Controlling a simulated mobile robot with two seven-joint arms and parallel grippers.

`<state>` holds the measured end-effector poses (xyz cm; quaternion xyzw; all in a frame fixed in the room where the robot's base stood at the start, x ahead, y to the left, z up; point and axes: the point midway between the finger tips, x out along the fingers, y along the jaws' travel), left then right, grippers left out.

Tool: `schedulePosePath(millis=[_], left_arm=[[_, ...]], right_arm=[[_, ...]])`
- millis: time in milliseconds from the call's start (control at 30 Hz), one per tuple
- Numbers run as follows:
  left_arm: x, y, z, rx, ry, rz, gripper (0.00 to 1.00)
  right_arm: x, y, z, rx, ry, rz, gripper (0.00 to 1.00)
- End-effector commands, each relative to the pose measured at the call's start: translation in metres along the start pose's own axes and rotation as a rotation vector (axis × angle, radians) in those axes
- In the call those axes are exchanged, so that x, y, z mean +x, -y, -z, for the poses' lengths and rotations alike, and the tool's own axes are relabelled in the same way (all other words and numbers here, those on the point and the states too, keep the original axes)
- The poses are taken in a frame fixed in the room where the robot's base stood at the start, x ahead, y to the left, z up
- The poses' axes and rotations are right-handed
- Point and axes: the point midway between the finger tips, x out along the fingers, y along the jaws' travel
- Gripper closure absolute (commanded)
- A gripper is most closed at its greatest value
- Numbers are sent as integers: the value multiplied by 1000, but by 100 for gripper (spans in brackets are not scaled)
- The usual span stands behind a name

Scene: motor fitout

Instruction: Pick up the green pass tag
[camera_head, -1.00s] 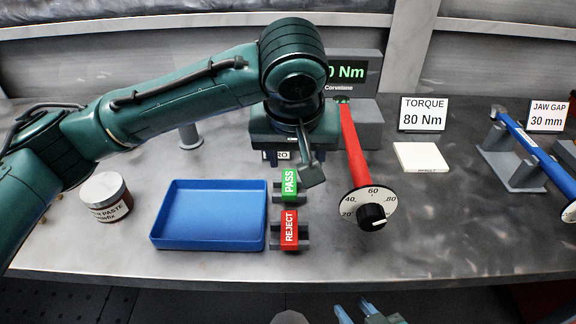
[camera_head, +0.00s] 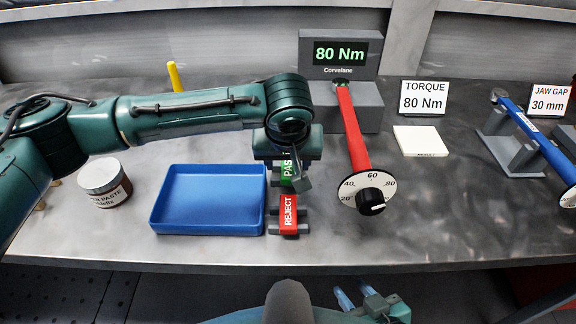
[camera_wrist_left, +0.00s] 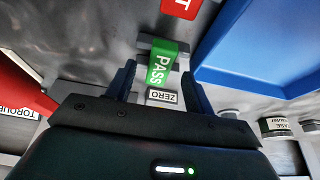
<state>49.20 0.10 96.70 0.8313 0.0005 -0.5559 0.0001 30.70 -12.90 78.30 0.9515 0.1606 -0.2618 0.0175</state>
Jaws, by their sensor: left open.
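The green PASS tag (camera_head: 286,172) rests on a dark holder behind the red REJECT tag (camera_head: 289,211), partly hidden by my left gripper. In the left wrist view the green tag (camera_wrist_left: 160,66) lies between the two open fingers, lettering up, with a gap on each side. In the head view my left gripper (camera_head: 293,179) covers part of the tag. My right gripper (camera_head: 357,294) is at the bottom edge, away from the table, its fingers apart.
A blue tray (camera_head: 207,228) stands left of the tags, and a paste jar (camera_head: 104,184) further left. A red torque wrench (camera_head: 353,130) with a dial (camera_head: 370,193) stands close on the right. A ZERO label (camera_wrist_left: 162,96) sits by the green tag.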

Motion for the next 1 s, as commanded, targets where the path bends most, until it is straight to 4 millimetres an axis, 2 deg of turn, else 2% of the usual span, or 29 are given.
schedulePosePath(millis=[133, 367, 900, 1000], left_arm=[[13, 0, 0, 2, 0, 0, 47], [14, -1, 0, 2, 0, -1, 47], [14, -1, 0, 2, -1, -1, 91], [14, -1, 0, 2, -1, -1, 95]], right_arm=[[0, 0, 0, -6, 0, 1, 64], [0, 0, 0, -9, 1, 3, 64], [1, 0, 0, -5, 0, 4, 64], [1, 1, 0, -3, 0, 3, 64]])
